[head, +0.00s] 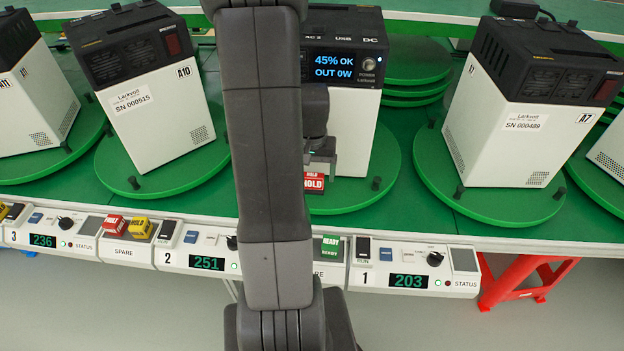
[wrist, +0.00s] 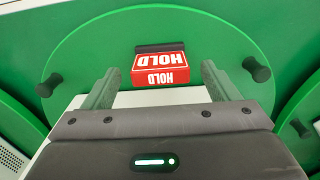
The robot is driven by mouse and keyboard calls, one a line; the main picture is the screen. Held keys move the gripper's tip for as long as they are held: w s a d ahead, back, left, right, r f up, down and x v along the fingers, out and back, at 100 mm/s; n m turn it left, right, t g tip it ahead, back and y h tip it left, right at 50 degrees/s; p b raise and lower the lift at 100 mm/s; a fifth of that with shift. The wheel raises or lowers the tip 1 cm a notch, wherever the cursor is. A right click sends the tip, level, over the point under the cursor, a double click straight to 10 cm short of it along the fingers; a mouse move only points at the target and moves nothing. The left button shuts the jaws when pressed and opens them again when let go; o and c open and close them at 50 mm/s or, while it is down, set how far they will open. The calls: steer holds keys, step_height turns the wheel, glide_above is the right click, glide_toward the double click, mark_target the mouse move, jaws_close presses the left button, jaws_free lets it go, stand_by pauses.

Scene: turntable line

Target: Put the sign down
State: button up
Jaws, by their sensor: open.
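The red sign (head: 313,182) with white HOLD lettering appears to stand on the green turntable plate (head: 350,198), in front of a white power unit (head: 353,135) with a black top. In the wrist view the HOLD sign (wrist: 160,69) shows upside down, with its lettered faces clear. My gripper (head: 321,160) is just above and behind the sign in the head view. In the wrist view its two fingers (wrist: 158,82) are spread to either side of the sign, with gaps, and hold nothing. My arm hides part of the unit and plate.
Other white units stand on round plates at the left (head: 155,115) and right (head: 525,120). A control rail (head: 410,270) runs along the front, bearing red FAULT (head: 114,224), yellow HOLD (head: 141,228) and green READY (head: 331,246) signs. Black pegs (wrist: 256,68) rise from the plate.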

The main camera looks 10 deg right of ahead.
step_height(320, 180, up, 8)
steer(key=shift+r, duration=0.1)
steer(key=shift+s, duration=0.1)
stand_by(1.8)
